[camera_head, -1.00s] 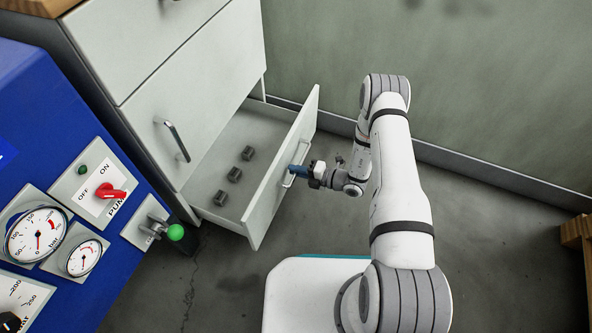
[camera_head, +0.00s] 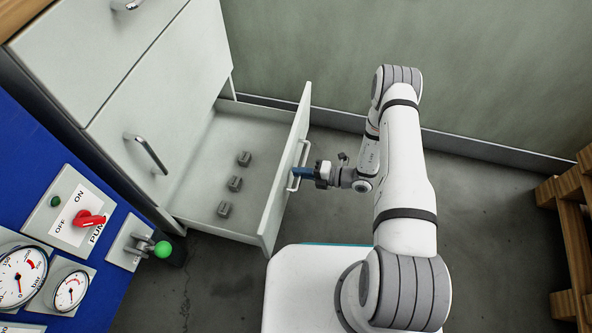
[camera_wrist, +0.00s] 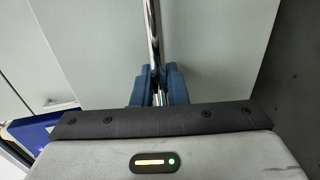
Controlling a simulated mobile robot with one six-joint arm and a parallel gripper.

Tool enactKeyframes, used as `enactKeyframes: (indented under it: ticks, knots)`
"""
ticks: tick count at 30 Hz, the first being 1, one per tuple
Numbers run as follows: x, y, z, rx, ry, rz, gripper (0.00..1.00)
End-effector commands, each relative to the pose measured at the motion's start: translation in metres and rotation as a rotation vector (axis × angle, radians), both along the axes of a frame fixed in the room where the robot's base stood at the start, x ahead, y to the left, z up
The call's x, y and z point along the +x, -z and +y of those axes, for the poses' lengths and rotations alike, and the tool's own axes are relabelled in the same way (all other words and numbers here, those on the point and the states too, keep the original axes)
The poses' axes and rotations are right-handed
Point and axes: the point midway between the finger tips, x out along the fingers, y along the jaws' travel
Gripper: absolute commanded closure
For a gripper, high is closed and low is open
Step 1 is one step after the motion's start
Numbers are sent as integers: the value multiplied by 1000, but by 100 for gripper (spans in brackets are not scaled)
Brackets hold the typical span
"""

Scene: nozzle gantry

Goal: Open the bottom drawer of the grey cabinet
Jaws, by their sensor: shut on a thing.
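The grey cabinet (camera_head: 110,60) stands at the upper left in the head view. Its bottom drawer (camera_head: 205,190) is pulled well out, and several small dark grey blocks (camera_head: 235,184) lie inside it. The drawer's bar handle (camera_head: 300,163) is on the drawer front (camera_head: 284,190). My gripper (camera_head: 301,173) is shut on this handle, with blue fingers. In the wrist view the chrome handle (camera_wrist: 153,35) runs between the blue fingers (camera_wrist: 158,88). The fingers hide part of the handle.
A blue panel (camera_head: 40,160) with gauges, a red switch (camera_head: 90,219) and a green-knobbed lever (camera_head: 163,249) stands at the left. A wooden pallet (camera_head: 570,225) stands at the right. The middle drawer above, with its handle (camera_head: 148,153), is shut. Bare floor lies right of my arm.

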Motion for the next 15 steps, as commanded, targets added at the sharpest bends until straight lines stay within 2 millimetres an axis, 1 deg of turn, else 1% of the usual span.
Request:
enactKeyframes:
  ticks: [1,2,8,15]
  knots:
    - [2,0,0,-2,2,-3,100]
    - [2,0,1,-3,2,-3,87]
    - [2,0,2,-2,-3,-4,70]
    - [1,0,2,-2,-5,-4,70]
